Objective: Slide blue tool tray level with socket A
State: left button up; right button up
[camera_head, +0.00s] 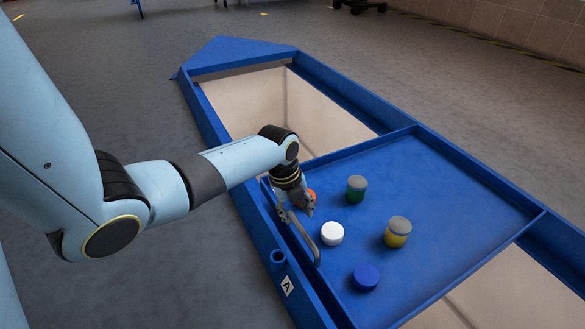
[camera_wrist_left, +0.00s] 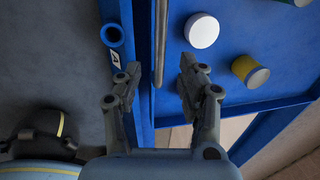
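The blue tool tray (camera_head: 440,180) lies across the long blue frame and carries several round pieces. A grey bar handle (camera_head: 309,246) runs along its left side; it also shows in the left wrist view (camera_wrist_left: 160,40). Socket A (camera_head: 277,259) is a short blue tube on the frame's left rail, beside the near end of the handle, with a white "A" label (camera_head: 287,285). My left gripper (camera_head: 296,211) is over the handle. In the left wrist view its fingers (camera_wrist_left: 160,82) stand apart on either side of the bar line; contact is unclear. My right gripper is out of view.
On the tray are a white piece (camera_head: 332,233), a green one (camera_head: 356,189), a yellow one (camera_head: 397,232), a blue one (camera_head: 366,277) and an orange one (camera_head: 311,195) partly hidden by my gripper. The blue frame (camera_head: 335,92) has open pale bays beyond and before the tray.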

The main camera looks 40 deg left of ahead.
pick_arm(q)
jog(key=shift+s+a+r, duration=0.1)
jog(key=shift+s+r, duration=0.15)
jog(key=shift+r, duration=0.95)
jog(key=shift+s+a+r, duration=0.1)
jog(key=shift+s+r, duration=0.1)
jog(key=shift+r, duration=0.95)
